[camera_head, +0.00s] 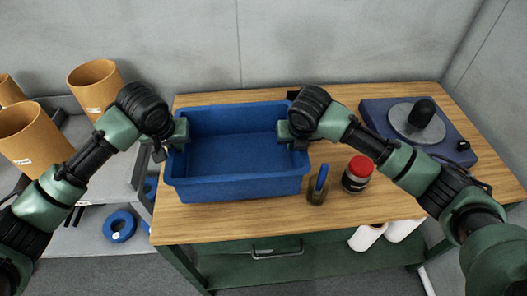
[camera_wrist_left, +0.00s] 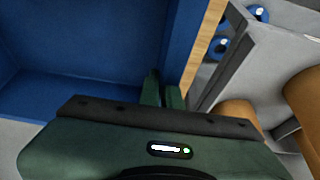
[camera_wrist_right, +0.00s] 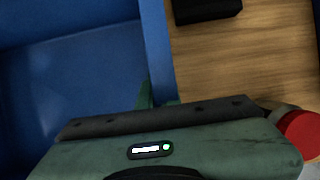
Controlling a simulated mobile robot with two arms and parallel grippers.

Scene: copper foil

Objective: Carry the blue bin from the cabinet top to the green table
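The blue bin (camera_head: 240,188) is an open, empty rectangular tub. It sits upright on a wooden top with a green frame below; I cannot tell whether it is raised slightly. My left gripper (camera_head: 180,133) is at the bin's left wall, its fingers closed on the rim; the wall also shows in the left wrist view (camera_wrist_left: 190,45). My right gripper (camera_head: 288,133) is at the right wall, with one finger inside and the other mostly hidden; that wall shows in the right wrist view (camera_wrist_right: 155,45).
A bottle with a blue part (camera_head: 318,186) and a red-lidded jar (camera_head: 357,174) stand close right of the bin. A blue device with a round plate (camera_head: 455,150) is at the back right. Grey shelving (camera_head: 95,235) with cardboard tubes (camera_head: 97,88) stands left. Walls close off the back.

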